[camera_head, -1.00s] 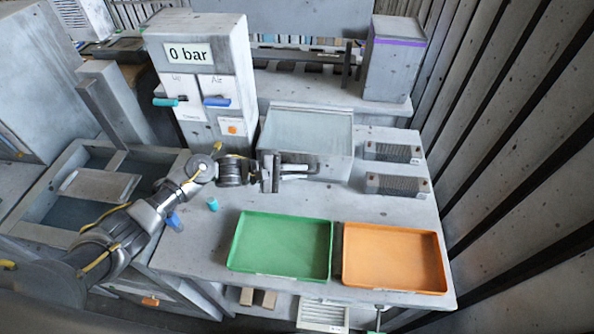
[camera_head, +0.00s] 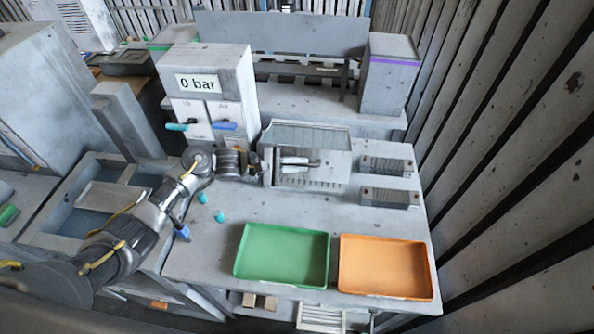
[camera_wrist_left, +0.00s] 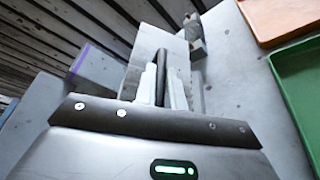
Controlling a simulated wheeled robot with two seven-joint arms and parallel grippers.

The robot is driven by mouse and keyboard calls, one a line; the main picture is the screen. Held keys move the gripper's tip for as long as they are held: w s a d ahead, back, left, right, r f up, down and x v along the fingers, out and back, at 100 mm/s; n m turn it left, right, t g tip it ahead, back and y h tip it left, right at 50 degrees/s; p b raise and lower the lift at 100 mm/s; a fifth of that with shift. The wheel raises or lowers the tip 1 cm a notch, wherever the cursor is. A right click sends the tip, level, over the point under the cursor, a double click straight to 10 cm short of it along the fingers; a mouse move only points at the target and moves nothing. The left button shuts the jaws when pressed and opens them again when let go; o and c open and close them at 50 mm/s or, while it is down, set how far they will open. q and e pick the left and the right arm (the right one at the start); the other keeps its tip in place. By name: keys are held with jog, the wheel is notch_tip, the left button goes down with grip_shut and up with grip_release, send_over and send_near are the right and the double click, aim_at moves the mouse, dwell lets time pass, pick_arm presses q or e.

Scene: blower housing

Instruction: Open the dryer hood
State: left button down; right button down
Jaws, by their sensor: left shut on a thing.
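The dryer hood (camera_head: 308,135) is a grey box-like cover with a flat top, standing at the back of the table right of the pressure cabinet. My left gripper (camera_head: 299,162) is at its front face, with the fingers pointing right. In the left wrist view, the two pale fingers (camera_wrist_left: 159,88) are shut on a dark upright bar, the hood handle (camera_wrist_left: 160,62). A pale block-like surface rises behind the bar. A slotted lower front shows below the fingers in the head view. My right gripper is not in view.
The cabinet (camera_head: 212,88) reads 0 bar and has teal and blue levers. A green tray (camera_head: 283,281) and an orange tray (camera_head: 386,292) lie at the front. Two dark-topped blocks (camera_head: 388,165) (camera_head: 389,192) stand right of the hood. Small teal pieces (camera_head: 219,215) lie near my arm.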

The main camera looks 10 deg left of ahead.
aim_at(298, 148)
pick_arm(q)
jog(key=shift+w+r, duration=0.35)
jog(key=shift+r, duration=0.45)
jog(key=shift+w+r, duration=0.3)
jog(key=shift+r, duration=0.5)
jog(key=shift+w+r, duration=0.35)
jog(key=shift+r, duration=0.45)
jog(key=c, duration=1.5)
grip_release()
jog(key=shift+f, duration=0.1)
jog(key=b+v, duration=0.3)
jog(key=v, duration=0.8)
